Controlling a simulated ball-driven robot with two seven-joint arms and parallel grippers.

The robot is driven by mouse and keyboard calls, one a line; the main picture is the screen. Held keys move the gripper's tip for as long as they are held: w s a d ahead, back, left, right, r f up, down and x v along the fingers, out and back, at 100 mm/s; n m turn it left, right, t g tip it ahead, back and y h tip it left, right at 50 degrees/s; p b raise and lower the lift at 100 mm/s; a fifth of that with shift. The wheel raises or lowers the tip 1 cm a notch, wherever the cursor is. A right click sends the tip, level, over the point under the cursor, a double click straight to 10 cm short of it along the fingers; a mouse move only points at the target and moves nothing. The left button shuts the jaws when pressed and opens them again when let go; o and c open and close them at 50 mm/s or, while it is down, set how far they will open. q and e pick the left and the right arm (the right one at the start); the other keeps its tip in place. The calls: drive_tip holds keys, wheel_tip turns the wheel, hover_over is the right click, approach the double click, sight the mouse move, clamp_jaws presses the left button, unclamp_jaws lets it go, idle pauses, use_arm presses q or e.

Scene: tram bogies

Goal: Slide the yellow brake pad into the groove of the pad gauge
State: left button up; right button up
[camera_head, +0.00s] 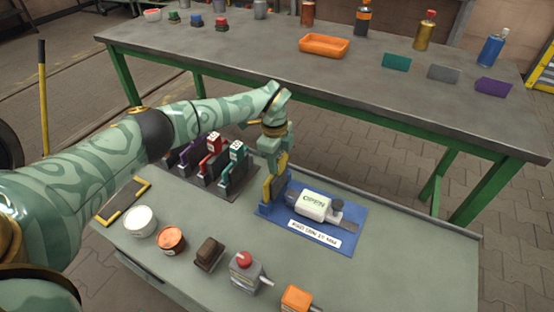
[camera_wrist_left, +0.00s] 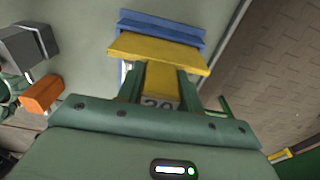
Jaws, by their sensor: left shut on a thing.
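The yellow brake pad (camera_head: 267,189) is upright in my left gripper (camera_head: 272,158), which is shut on it. In the left wrist view the pad (camera_wrist_left: 160,52) shows as a wide yellow plate with a narrower part, marked 20, between the green fingers (camera_wrist_left: 160,90). The blue pad gauge (camera_head: 346,212) lies on the near bench with a white body marked OPEN. The pad is at the gauge's left end, and a blue raised part (camera_wrist_left: 160,28) shows just beyond it. The groove is hidden, so I cannot tell whether the pad is in it or above it.
A white cup (camera_head: 140,221), a copper-coloured tin (camera_head: 171,240), a brown block (camera_head: 209,254), a red-knobbed grey box (camera_head: 246,273) and an orange box (camera_head: 297,298) line the front. The bench's right side is clear.

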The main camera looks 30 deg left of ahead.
use_arm(q)
drive_tip(key=shift+f+b, duration=0.4)
drive_tip(key=shift+f, duration=0.85)
drive_tip(key=shift+r+p, duration=0.1)
drive_tip(key=shift+p, duration=0.3)
idle(0.8)
drive_tip(key=o, duration=1.2)
drive_tip(key=shift+c, duration=0.2)
